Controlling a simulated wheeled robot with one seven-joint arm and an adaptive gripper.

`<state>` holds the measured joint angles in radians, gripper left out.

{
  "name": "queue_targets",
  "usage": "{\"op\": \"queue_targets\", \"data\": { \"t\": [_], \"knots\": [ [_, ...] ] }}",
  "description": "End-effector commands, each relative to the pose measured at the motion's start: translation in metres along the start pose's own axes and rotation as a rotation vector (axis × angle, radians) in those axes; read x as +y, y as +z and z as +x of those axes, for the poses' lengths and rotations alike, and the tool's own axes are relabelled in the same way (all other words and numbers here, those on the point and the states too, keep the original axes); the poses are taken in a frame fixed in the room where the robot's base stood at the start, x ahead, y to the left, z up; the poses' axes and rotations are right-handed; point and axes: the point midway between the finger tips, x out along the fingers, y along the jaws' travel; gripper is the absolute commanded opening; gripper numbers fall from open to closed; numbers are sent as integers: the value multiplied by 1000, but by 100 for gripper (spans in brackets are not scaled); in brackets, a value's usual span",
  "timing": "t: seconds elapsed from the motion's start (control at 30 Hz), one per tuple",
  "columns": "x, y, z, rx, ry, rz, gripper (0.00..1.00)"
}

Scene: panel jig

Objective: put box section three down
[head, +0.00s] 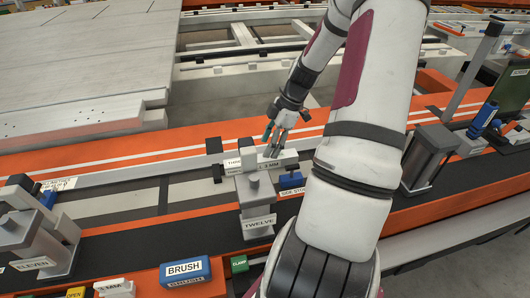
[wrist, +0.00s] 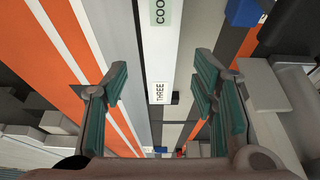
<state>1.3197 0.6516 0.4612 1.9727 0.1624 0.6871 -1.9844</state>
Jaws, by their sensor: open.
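Box section three is a long white bar (wrist: 158,60) with the word THREE near its lower end in the wrist view. A green label with cut-off lettering sits higher up it. My gripper (wrist: 160,84) is open, with one green-padded finger on each side of the bar and a visible gap on both sides. In the head view my gripper (head: 273,150) is low over the jig, just behind the clamp post marked TWELVE (head: 258,222). A pale label starting "THR" shows there, but the post and my arm hide much of the bar.
Orange rails (head: 130,145) run along the jig. A post marked ELEVEN (head: 34,264) stands at left, and a dark grey clamp block (head: 428,155) at right. A blue BRUSH block (head: 185,270) sits in front. Large pale panels (head: 80,60) lie behind.

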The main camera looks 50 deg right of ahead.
Motion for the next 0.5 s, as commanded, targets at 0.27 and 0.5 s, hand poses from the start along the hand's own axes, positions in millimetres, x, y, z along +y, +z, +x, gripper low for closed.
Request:
{"op": "queue_targets", "data": {
  "t": [0.27,0.5],
  "knots": [
    [0,0,-52,-1,2,1,53],
    [0,0,-68,0,0,0,53]
  ]
}}
